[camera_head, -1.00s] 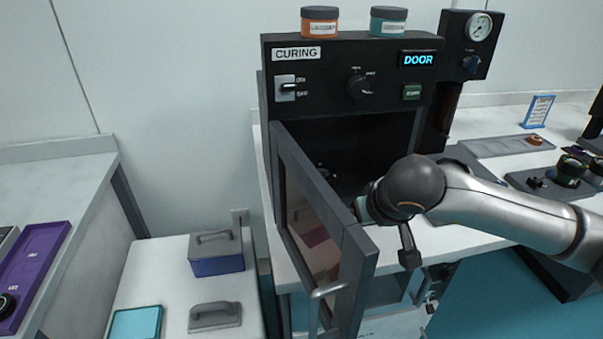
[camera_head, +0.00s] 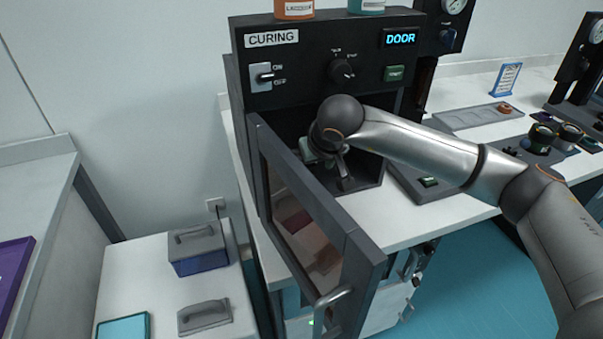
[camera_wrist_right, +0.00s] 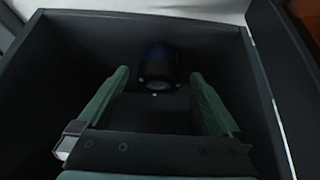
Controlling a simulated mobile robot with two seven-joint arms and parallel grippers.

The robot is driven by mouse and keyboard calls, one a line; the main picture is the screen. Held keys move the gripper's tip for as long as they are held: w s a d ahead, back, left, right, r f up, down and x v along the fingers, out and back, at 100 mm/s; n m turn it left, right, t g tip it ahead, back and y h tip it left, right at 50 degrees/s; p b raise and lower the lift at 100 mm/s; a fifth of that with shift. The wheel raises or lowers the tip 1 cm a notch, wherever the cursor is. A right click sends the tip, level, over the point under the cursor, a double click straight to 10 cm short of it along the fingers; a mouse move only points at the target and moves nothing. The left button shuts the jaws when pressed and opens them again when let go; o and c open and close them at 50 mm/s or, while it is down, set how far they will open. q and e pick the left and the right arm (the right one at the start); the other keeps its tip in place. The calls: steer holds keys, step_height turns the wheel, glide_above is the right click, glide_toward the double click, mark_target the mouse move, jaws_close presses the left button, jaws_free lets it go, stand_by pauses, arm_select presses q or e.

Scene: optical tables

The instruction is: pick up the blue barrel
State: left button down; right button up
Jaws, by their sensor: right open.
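In the right wrist view a dark barrel (camera_wrist_right: 157,68) with a bluish tint stands inside the dark chamber, near its back wall. My right gripper (camera_wrist_right: 160,82) is open, its two green fingers apart on either side of the barrel's line. The barrel appears at or just beyond the fingertips; I cannot tell if they touch it. In the head view my right arm reaches into the curing oven (camera_head: 300,100), and the right wrist hides the barrel. The right gripper is mostly hidden there too. My left gripper is not in view.
The oven door (camera_head: 305,215) stands open toward the front left, close to my right arm. The chamber walls (camera_wrist_right: 255,90) are close on both sides. A grey-lidded blue box (camera_head: 198,248) stands on the low white table at left.

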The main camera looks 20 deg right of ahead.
steer(key=shift+w+a, duration=0.1)
steer(key=shift+w, duration=1.45)
steer(key=shift+x, duration=2.55)
steer(key=shift+c, duration=0.4)
steer(key=shift+r, duration=0.1)
steer(key=c, duration=1.3)
